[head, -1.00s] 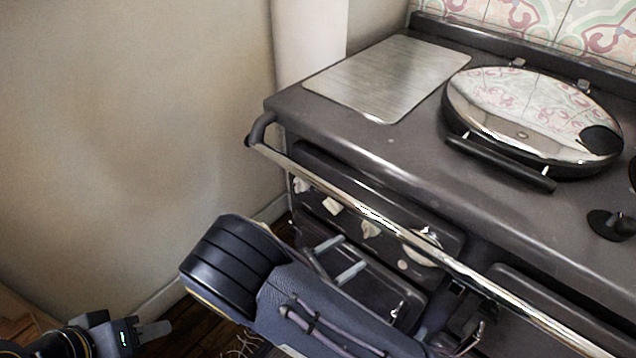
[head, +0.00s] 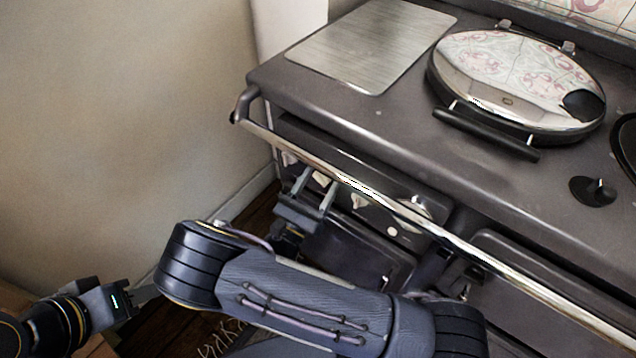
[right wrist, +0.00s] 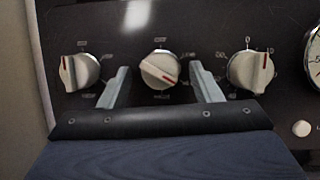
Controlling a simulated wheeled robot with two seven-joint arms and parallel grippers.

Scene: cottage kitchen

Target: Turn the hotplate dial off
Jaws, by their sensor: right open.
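My right gripper (right wrist: 160,66) is open, with one finger on each side of the middle dial; contact is not clear. It also shows below the rail in the head view (head: 316,182). My left gripper (head: 146,293) is low at the left, away from the stove.
A chrome rail (head: 345,186) runs along the stove front, just above the dials. A round gauge (right wrist: 314,58) is right of the dials. A chrome hotplate lid (head: 515,80) and a steel plate (head: 372,45) are on top. The wall is close on the left.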

